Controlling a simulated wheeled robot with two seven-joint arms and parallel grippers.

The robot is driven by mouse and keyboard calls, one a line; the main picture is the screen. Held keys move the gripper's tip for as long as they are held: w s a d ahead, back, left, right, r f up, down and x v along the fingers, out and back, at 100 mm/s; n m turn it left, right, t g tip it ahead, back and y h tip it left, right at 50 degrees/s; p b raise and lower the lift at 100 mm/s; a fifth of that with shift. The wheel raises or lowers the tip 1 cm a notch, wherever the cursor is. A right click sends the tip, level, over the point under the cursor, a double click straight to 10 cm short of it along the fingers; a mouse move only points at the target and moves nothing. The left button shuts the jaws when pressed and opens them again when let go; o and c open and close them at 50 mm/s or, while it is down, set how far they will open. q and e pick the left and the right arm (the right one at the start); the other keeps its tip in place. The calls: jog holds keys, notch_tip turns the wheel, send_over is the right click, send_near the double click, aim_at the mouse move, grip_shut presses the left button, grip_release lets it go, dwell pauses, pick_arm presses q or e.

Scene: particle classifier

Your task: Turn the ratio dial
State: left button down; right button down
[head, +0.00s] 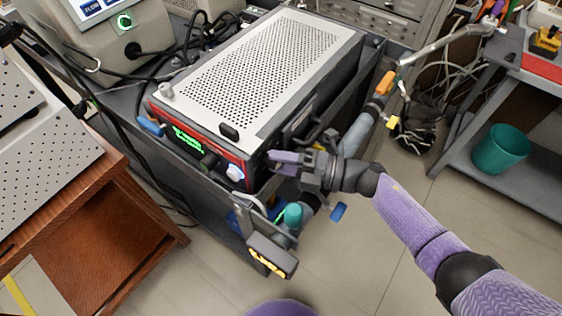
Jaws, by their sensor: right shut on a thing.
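The particle classifier (262,68) is a box with a perforated light top and a red-edged dark front panel. The panel has a green lit display (187,139), a dark green-tipped knob (208,160) and a white knob (235,173). My right gripper (272,161) comes in from the right and is shut at the box's front right corner, its fingers pointing left. It seems to hold the ratio dial, which the fingers hide; no label can be read. The white knob is apart from the fingers. My left gripper is not in view.
The box stands on a dark cart (370,120) with cables behind it. Below my gripper are a teal-capped bottle (293,214) and a black block with yellow marks (270,256). A wooden bench (110,220) is at left, a shelf with a teal bin (500,150) at right.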

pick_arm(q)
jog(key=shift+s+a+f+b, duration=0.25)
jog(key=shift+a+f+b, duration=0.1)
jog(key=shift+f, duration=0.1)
pick_arm(e)
jog(key=shift+f+m+y, duration=0.1)
jog(key=shift+m+y, duration=0.3)
jog(key=shift+m, duration=0.7)
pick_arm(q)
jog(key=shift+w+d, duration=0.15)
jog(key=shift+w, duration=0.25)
pick_arm(e)
jog(key=shift+c, duration=1.6)
grip_release()
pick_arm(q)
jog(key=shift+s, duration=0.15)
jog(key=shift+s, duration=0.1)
